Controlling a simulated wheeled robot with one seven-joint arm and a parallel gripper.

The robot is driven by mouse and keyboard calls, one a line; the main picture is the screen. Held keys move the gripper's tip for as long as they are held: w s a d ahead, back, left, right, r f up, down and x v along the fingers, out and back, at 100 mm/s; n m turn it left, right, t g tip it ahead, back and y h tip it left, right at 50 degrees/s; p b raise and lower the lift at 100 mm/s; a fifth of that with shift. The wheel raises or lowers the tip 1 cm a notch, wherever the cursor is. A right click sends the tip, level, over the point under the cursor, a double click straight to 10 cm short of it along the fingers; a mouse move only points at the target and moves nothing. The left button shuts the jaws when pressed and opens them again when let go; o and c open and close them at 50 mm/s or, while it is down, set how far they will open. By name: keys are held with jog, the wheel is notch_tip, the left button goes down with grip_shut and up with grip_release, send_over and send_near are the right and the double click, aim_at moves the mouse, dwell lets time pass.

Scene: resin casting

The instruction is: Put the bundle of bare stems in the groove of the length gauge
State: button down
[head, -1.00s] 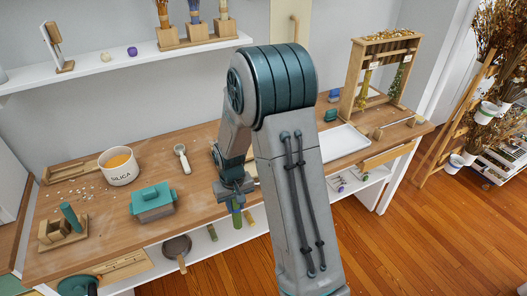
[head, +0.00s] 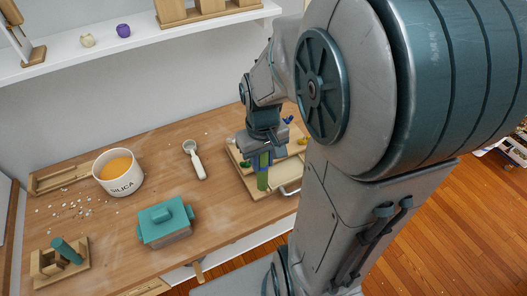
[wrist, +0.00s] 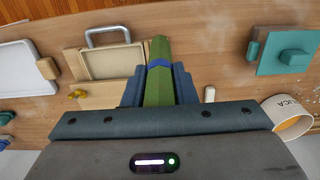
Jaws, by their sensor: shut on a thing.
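My gripper (head: 263,153) is shut on a bundle of green stems (head: 262,178) with a blue band. The bundle hangs roughly upright below my gripper, in front of or over a wooden tray (head: 240,178) with a metal handle. In the wrist view the green bundle (wrist: 158,98) sits between both fingers (wrist: 157,80) and extends past their tips. Whether its lower end touches anything cannot be told. I cannot pick out the length gauge with certainty; my arm hides the right part of the bench in the head view.
A silica pot (head: 118,172), a white scoop (head: 195,160), a teal-lidded box (head: 166,220) and a wooden stand with a teal cylinder (head: 62,262) stand on the bench to the left. In the wrist view, a white tray (wrist: 20,70) lies left of the wooden tray (wrist: 100,62).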

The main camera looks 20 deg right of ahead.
jog(key=w+a+f+p, duration=0.2)
jog(key=w+a+f, duration=0.3)
jog(key=w+f, duration=0.4)
jog(key=shift+w+f, duration=0.25)
jog(key=shift+f, duration=0.5)
jog(key=shift+f, duration=0.2)
jog(key=c, duration=1.2)
grip_release()
jog(key=shift+o, duration=0.2)
